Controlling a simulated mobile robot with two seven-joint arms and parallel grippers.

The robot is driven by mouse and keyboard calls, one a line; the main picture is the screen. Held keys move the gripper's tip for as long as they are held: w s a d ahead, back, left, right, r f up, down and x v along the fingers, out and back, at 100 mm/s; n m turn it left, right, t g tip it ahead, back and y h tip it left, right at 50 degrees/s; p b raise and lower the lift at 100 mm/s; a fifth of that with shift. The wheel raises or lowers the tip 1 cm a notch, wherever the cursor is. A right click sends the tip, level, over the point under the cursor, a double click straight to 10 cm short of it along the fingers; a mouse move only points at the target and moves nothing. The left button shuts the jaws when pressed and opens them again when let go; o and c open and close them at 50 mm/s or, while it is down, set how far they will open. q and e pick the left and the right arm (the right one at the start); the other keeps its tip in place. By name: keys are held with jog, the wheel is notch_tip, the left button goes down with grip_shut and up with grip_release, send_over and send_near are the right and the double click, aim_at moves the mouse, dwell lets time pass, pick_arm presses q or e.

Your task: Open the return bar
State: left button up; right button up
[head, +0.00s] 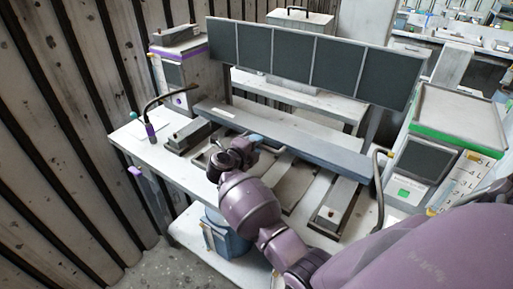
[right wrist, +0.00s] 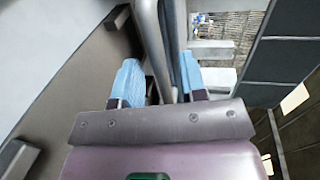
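A long grey bar (head: 300,146) lies across the bench below the dark panels; I cannot tell if it is the return bar. My right gripper (head: 250,145) is over the bench near this bar's front edge, one blue fingertip showing. In the right wrist view, the blue fingers (right wrist: 158,82) stand apart, with grey metal tubing (right wrist: 152,45) running between them. There seems to be a gap to the right finger; contact with the left finger is unclear. The tubing's far end is out of frame. My left gripper is not in view.
Dark panels (head: 310,58) stand behind the bar. A bent dark lamp-like arm (head: 165,95) rises at the left of the bench, a green-trimmed cabinet (head: 455,115) at the right. A blue bin (head: 228,238) sits on the lower shelf. A ribbed wall (head: 65,130) closes the left side.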

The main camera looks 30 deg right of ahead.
jog(key=shift+w+d+f, duration=0.1)
jog(key=shift+w+d, duration=0.15)
jog(key=shift+d, duration=0.35)
jog(key=shift+c, duration=0.3)
grip_shut()
